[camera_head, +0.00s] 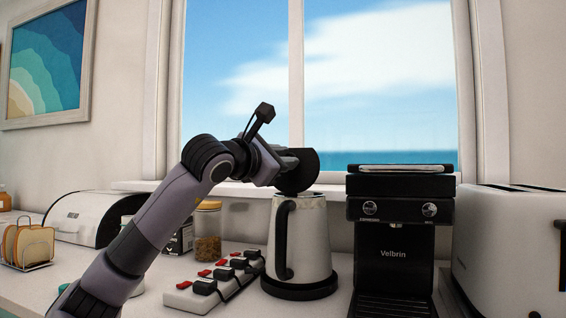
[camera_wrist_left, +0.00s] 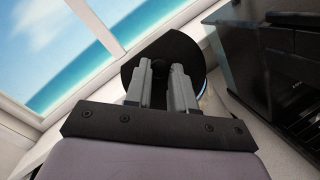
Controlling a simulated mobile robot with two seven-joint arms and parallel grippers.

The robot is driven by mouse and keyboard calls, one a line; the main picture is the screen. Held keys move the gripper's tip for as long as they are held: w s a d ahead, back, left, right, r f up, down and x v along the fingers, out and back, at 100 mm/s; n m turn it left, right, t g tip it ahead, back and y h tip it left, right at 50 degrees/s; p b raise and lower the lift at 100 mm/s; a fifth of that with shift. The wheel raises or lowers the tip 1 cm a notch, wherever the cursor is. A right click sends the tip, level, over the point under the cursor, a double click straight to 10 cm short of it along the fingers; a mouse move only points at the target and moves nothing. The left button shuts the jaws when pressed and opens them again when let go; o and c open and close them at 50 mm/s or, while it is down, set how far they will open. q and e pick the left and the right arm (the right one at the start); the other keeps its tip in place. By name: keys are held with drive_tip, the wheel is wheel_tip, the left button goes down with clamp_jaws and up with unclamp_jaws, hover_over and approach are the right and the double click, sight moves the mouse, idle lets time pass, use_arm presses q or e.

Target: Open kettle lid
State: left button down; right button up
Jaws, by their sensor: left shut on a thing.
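The white kettle (camera_head: 313,240) with a black handle (camera_head: 281,240) stands upright on its black base on the counter, below the window. Its dark round lid (camera_head: 311,163) is tilted up steeply above the kettle's top. My left gripper (camera_head: 288,163) reaches in from the left over the kettle and is shut on the lid. In the left wrist view the two grey fingers (camera_wrist_left: 163,75) lie against the dark lid (camera_wrist_left: 192,50); their exact contact is hard to see. The kettle's opening is mostly hidden. My right gripper is not in view.
A black coffee machine (camera_head: 395,240) stands close to the kettle's right, with a white toaster (camera_head: 515,245) beyond it. A power strip (camera_head: 212,284) with several plugs lies left of the kettle. A jar (camera_head: 207,235), bread box (camera_head: 88,217) and toast rack (camera_head: 27,245) stand farther left.

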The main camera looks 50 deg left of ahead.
use_arm(q)
drive_tip(key=c, duration=0.9)
unclamp_jaws()
drive_tip(key=shift+c, duration=0.2)
drive_tip(key=b+v, duration=0.1)
drive_tip(key=v, duration=0.6)
drive_tip(key=shift+s, duration=0.15)
